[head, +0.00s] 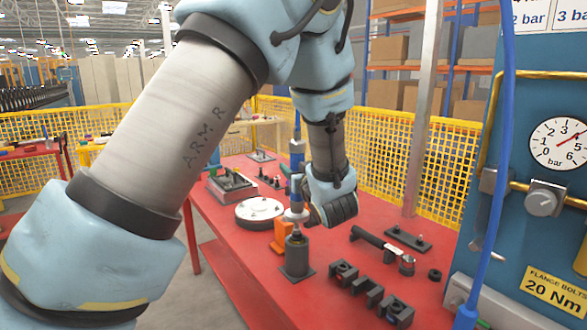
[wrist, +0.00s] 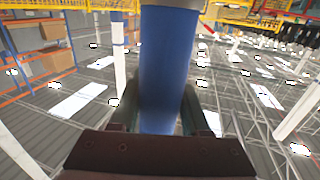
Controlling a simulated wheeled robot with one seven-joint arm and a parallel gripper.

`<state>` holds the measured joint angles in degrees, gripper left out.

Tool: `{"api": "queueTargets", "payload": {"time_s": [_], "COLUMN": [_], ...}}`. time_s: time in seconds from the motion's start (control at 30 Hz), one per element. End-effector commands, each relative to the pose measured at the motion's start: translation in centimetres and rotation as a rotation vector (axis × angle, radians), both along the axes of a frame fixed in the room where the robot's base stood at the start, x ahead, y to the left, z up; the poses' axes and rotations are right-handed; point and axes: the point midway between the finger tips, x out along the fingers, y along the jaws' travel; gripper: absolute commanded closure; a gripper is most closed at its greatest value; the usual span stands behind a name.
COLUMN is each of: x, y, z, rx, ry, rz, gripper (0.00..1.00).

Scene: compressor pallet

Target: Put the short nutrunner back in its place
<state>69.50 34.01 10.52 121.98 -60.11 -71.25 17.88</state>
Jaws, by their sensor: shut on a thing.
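The short nutrunner (head: 296,188), with a blue body and a pale metal lower part, stands upright in my gripper (head: 305,208). In the wrist view my gripper (wrist: 160,118) is shut around its blue body (wrist: 166,65). Its lower end is at the top of a dark grey cylindrical holder (head: 297,258) on the red table. I cannot tell whether the end sits inside the holder or just above it. My gripper comes at the tool from the right and hides part of it.
The red table (head: 330,272) carries a black-handled wrench (head: 380,244), dark blocks (head: 368,292), a round pale flange (head: 259,211) and an orange piece (head: 283,238). A blue panel (head: 530,90) with a hanging blue hose (head: 498,160) is at right.

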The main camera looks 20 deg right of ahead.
Motion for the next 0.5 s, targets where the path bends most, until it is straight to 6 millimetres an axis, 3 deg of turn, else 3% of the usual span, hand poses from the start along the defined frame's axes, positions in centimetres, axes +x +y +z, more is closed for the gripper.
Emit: {"api": "queueTargets", "payload": {"time_s": [0.5], "x": [0.03], "y": [-0.01], "z": [-0.8], "rx": [-0.001], "ry": [-0.003], "rz": [0.0], "gripper": [1.0]}}
